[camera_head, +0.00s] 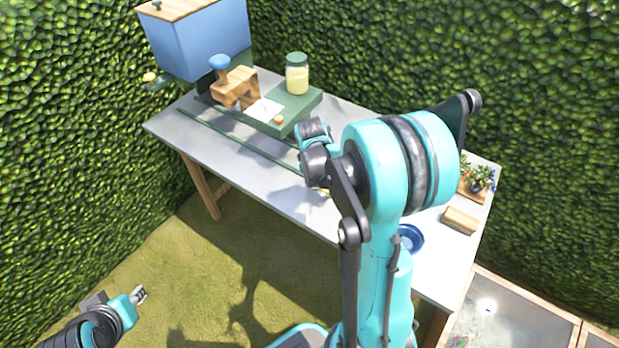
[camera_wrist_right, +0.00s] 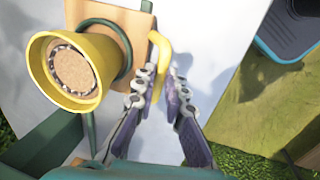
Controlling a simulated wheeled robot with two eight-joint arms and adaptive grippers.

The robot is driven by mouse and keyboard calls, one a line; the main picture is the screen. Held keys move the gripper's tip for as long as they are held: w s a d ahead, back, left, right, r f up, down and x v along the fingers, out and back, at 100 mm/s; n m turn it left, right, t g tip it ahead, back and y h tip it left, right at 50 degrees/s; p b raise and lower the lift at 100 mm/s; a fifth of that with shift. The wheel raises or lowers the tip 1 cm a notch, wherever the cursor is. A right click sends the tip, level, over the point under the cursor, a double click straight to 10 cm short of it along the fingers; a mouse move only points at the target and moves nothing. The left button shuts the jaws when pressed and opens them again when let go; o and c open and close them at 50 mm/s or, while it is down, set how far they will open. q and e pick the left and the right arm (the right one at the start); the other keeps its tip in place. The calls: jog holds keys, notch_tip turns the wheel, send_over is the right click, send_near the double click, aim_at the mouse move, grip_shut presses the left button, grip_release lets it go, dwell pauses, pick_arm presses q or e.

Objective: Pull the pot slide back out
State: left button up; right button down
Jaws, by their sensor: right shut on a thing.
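The pot slide is a wooden plate (camera_wrist_right: 121,22) in the right wrist view, with a yellow handle (camera_wrist_right: 165,50) at its edge. A yellow pot (camera_wrist_right: 93,62) filled with brown soil sits on the slide, beside a dark green ring. My right gripper (camera_wrist_right: 162,78) is shut on the yellow handle. In the head view my right arm hides the pot and most of the slide; only a small yellow bit shows below the wrist. My left gripper (camera_head: 138,295) is empty, low at the left and away from the table; its jaw gap is too small to judge.
The grey table (camera_head: 190,133) carries a green rail (camera_head: 240,143), a green stand (camera_head: 303,107) with a wooden arch (camera_head: 236,84), and a jar (camera_head: 297,76). A blue tank (camera_head: 210,42) is at the back left. A wooden block (camera_head: 461,219) and a blue dish (camera_head: 411,238) are at the right.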

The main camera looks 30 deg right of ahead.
jog(key=shift+s+d, duration=0.1)
jog(key=shift+s, duration=0.05)
jog(key=c, duration=1.6)
grip_release()
jog(key=shift+s, duration=0.1)
jog(key=shift+r, duration=0.1)
jog(key=r, duration=0.4)
jog(key=a+r, duration=0.1)
jog(key=r, duration=0.2)
jog(key=a+r, duration=0.1)
jog(key=r, duration=0.3)
jog(key=shift+s+r, duration=0.3)
jog(key=shift+s, duration=0.1)
